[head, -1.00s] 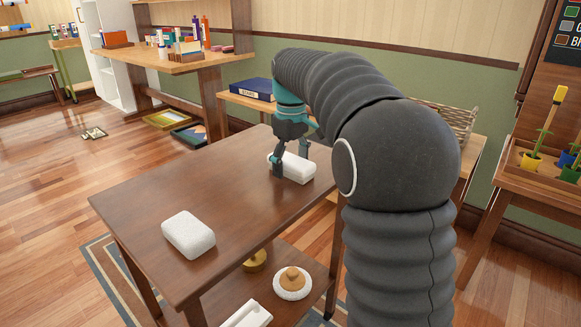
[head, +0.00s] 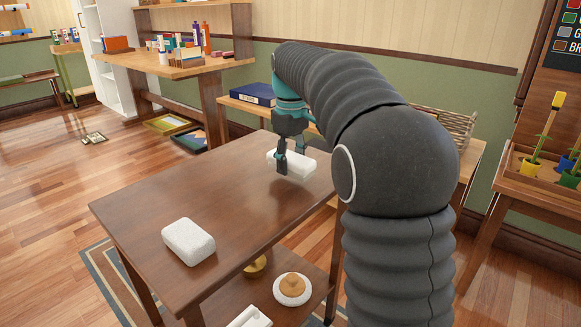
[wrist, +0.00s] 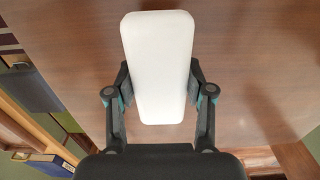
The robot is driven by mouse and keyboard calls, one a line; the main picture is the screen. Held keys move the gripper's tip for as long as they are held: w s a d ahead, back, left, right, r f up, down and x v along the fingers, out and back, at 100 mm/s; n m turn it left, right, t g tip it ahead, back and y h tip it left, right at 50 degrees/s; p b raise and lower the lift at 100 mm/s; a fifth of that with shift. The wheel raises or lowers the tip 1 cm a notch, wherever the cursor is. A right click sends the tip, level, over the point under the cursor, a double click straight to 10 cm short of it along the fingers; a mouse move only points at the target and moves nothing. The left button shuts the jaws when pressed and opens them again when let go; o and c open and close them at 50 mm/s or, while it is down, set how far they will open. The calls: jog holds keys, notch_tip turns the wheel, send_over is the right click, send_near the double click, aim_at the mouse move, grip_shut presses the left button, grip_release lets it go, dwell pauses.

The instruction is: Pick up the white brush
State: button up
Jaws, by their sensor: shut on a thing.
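A white, smooth, oblong block with rounded edges is the likely white brush (head: 298,166); no bristles show. It is above the far part of the brown table. My gripper (head: 289,155) is shut on it, a finger on each long side. In the wrist view, the white brush (wrist: 158,60) points away between the two dark fingers of my gripper (wrist: 159,90). It appears a little above the tabletop, with a shadow below. Its underside is hidden.
The brown table (head: 160,190) is mostly bare. A white speckled block (head: 188,241) lies near its front left. The lower shelf holds a round white piece with a wooden knob (head: 291,288). A blue box (head: 251,94) lies on a bench behind.

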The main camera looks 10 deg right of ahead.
notch_tip(320, 180, up, 2)
jog(key=shift+d+r, duration=0.1)
jog(key=shift+d, duration=0.05)
jog(key=s+d+r, duration=0.5)
jog(key=d+r, duration=0.1)
jog(key=d, duration=0.4)
jog(key=shift+s+r, duration=0.2)
jog(key=shift+s, duration=0.1)
jog(key=o, duration=0.5)
jog(key=shift+c, duration=1.6)
jog(key=shift+d, duration=0.1)
